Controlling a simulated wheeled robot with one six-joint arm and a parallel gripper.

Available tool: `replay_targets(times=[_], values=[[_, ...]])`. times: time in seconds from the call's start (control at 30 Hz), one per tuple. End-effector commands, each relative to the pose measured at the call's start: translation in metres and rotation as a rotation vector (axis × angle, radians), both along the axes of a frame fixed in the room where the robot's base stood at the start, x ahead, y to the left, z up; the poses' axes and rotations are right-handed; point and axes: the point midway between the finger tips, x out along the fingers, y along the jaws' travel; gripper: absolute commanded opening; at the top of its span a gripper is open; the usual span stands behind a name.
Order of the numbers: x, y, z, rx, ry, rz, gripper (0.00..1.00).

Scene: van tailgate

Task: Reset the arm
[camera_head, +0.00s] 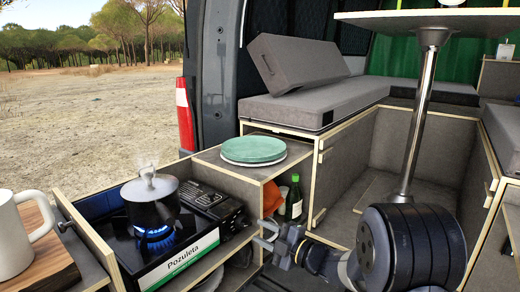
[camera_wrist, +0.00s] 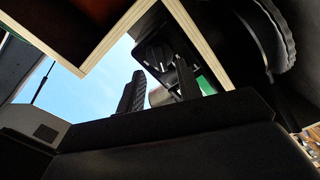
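My arm (camera_head: 400,245) reaches in from the lower right of the head view, bent low beside the kitchen unit. My gripper (camera_head: 264,235) points left toward the unit's open side, just right of the stove drawer. In the wrist view its two dark fingers (camera_wrist: 160,92) stand apart, with a gap between them. I see nothing held. A pale rounded thing shows in that gap, but I cannot tell whether it is near or far.
A steaming pot (camera_head: 151,197) sits over a blue flame on the stove (camera_head: 165,262). Green plates (camera_head: 253,149) lie on the unit's top. A bottle (camera_head: 294,198) stands in the shelf behind the gripper. A white mug (camera_head: 22,232) is at far left. A table post (camera_head: 420,110) rises behind my arm.

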Motion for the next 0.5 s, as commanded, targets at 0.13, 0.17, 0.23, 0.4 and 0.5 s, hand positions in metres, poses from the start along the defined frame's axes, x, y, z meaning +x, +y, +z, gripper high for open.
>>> replay_targets(times=[0.13, 0.17, 0.23, 0.4, 0.5], values=[[-0.018, -0.025, 0.000, 0.000, 0.001, -0.004, 0.34], [-0.022, -0.029, 0.000, 0.000, 0.001, -0.003, 0.34], [-0.029, -0.039, 0.001, 0.001, 0.001, -0.004, 0.34], [-0.040, -0.049, -0.001, 0.000, 0.000, 0.004, 0.34], [-0.028, -0.033, -0.001, 0.000, -0.001, 0.006, 0.34]])
